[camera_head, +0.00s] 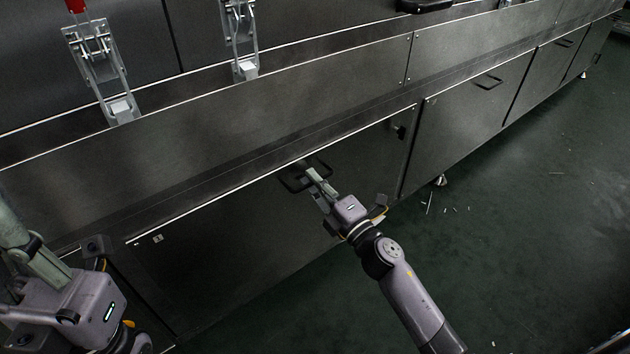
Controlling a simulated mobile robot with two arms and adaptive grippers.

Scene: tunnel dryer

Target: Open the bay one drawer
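The drawer front (215,250) is a wide dark panel low on the machine, at the middle left of the head view. It looks closed, roughly flush with the frame around it. Its dark handle (292,184) is near the panel's top edge. My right gripper (313,178) is at the handle, with its fingers overlapping the handle's right part. Whether the fingers are closed around the bar is too small and dark to tell. My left gripper (22,248) is at the lower left, away from the handle and partly cut off by the picture edge; its fingertips do not show clearly.
More dark panels with handles, such as one at the right (488,82), continue along the machine. Metal toggle latches (100,62) sit on the upper body. A machine foot (440,180) stands on the green floor (510,230). The floor at right is open, with small white scraps.

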